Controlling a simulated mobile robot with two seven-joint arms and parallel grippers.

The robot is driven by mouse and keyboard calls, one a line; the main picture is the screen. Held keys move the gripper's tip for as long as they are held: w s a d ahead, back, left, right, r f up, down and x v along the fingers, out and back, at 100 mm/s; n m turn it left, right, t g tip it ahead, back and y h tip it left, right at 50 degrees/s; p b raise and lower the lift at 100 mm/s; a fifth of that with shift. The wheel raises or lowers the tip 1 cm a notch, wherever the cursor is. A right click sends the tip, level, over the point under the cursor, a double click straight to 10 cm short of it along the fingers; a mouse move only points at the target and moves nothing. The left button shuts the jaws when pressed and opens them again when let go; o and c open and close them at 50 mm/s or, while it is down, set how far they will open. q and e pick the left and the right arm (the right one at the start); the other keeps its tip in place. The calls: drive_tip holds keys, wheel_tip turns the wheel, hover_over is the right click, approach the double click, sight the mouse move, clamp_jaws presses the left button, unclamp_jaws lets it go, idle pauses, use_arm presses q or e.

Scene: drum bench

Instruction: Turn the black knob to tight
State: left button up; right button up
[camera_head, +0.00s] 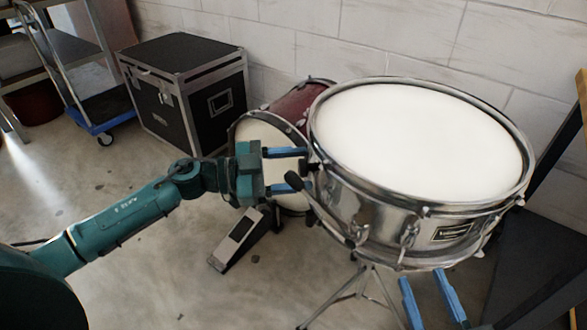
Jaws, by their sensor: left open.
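The silver snare drum (375,200) with a white head sits on a stand. A small black knob (314,163) appears at its left side, partly hidden near my fingertips. My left gripper (304,170) comes in from the left, open, its two blue fingers one above the other. Their tips are by the drum's left side, around the knob's height; I cannot tell whether they touch it. My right gripper (424,276) shows only as two blue fingers, spread apart and empty, at the bottom edge, below the drum.
A black-tipped stand arm (293,181) lies close to my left gripper's lower finger. A red bass drum (300,100) and its pedal (237,240) are behind and below. A black case (185,90) and a cart (88,108) stand at the back left. The left floor is clear.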

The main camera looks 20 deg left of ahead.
use_arm(q)
drive_tip(key=c, duration=1)
drive_tip(key=shift+o, duration=0.2)
